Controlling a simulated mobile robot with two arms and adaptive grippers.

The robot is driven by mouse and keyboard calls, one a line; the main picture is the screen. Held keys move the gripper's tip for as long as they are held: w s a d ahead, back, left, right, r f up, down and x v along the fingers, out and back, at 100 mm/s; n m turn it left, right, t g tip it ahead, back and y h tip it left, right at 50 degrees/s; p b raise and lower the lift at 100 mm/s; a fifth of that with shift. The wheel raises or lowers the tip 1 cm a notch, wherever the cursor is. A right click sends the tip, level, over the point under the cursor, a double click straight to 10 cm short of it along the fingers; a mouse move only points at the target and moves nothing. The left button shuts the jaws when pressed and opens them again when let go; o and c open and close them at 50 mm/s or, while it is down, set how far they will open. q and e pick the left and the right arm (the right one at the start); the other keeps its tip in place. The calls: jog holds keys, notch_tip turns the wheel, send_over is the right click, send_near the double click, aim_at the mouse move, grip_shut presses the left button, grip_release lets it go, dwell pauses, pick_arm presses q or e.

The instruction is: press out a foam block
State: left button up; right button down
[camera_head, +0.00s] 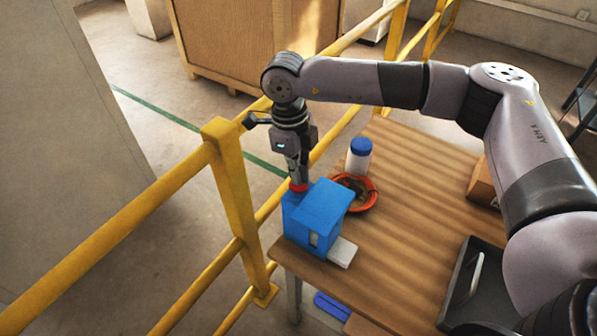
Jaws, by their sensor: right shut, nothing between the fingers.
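A blue box-shaped device (322,206) stands at the near left corner of the wooden table. A small opening shows in its front face. A flat, pale piece (342,252) lies at its foot on the right side; I cannot tell whether it is a tray or the foam block. A red part (297,187) shows at the top left of the device. My right gripper (298,179) points straight down, shut and empty, with its fingertips at the red part, seemingly touching it. The inside of the device is hidden. My left gripper is out of view.
An orange-rimmed bowl (370,194) and a white bottle with a blue lid (358,157) stand behind the device. A dark tray (462,284) and a cardboard box (484,184) are at the right. A yellow railing (229,175) runs along the table's left side. The middle of the table (400,235) is clear.

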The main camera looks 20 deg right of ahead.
jog(key=shift+p, duration=0.3)
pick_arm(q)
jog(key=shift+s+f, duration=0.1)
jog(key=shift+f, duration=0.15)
pick_arm(e)
jog(key=w+a+r, duration=0.1)
jog(key=r, duration=0.5)
jog(key=w+a+r, duration=0.2)
jog(key=r, duration=0.5)
dwell(1.2)
